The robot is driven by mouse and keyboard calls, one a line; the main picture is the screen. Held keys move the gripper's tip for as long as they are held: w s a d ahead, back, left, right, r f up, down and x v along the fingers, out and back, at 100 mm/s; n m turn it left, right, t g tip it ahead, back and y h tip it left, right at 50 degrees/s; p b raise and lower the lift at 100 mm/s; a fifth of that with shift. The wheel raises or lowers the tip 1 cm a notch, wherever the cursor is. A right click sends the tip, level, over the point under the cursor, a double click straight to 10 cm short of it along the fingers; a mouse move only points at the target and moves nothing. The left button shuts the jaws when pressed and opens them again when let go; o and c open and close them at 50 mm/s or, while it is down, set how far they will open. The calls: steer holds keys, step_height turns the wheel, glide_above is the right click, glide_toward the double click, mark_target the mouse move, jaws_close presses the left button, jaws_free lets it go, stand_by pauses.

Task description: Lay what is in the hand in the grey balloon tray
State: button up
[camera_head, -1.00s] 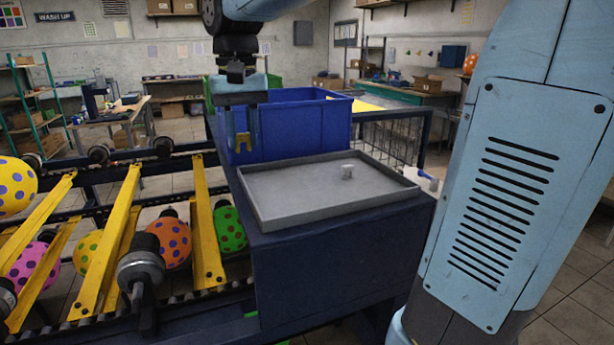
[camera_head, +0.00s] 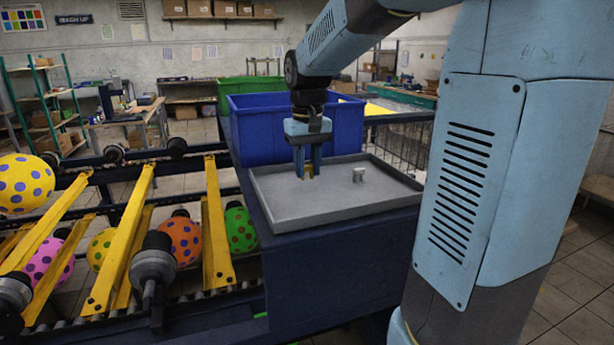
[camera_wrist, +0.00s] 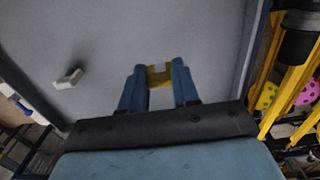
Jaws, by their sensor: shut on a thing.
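The grey balloon tray (camera_head: 310,212) lies flat on the dark blue cabinet beside the roller line. My gripper (camera_head: 307,174) is over the left back part of the tray, pointing down. It is shut on a small yellow piece (camera_wrist: 160,76), which shows between the fingertips in the wrist view. In the head view the yellow piece sits low, close to the tray floor; I cannot tell whether it touches. A small whitish-grey piece (camera_head: 359,174) rests in the tray to the right of my gripper, and also shows in the wrist view (camera_wrist: 69,79).
A blue bin (camera_head: 262,135) stands right behind the tray, with a green bin (camera_head: 250,86) farther back. Dotted balloons (camera_head: 181,240) and yellow bars (camera_head: 215,225) are on the line at left. The tray's front and right floor is clear.

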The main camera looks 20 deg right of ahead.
mark_target(307, 166)
steer(key=shift+f, duration=1.4)
steer(key=shift+f, duration=0.1)
steer(key=o, duration=0.9)
steer(key=shift+a, duration=0.1)
steer(key=shift+o, duration=0.2)
